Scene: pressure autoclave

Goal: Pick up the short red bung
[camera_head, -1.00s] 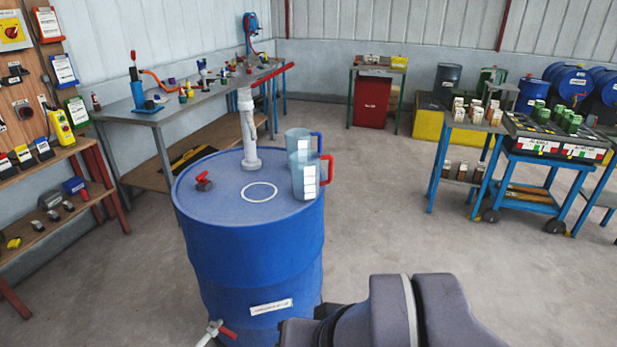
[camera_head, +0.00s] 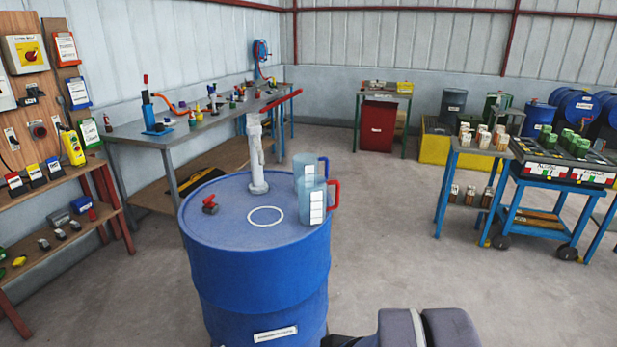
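A small red piece with a dark base (camera_head: 210,204) sits on the left of the blue drum's top (camera_head: 235,222). It is too small to tell whether it is the short red bung. Several small coloured pieces (camera_head: 213,101) stand on the long grey workbench at the back left, too far off to tell a bung among them. Part of my arm shows at the bottom, right of the drum. My gripper is out of view.
Two clear jugs (camera_head: 312,200), with blue and red handles, and a pale upright pump (camera_head: 255,155) stand on the drum. A wooden shelf (camera_head: 60,190) is at the left, blue trolleys (camera_head: 540,190) at the right. The floor between is clear.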

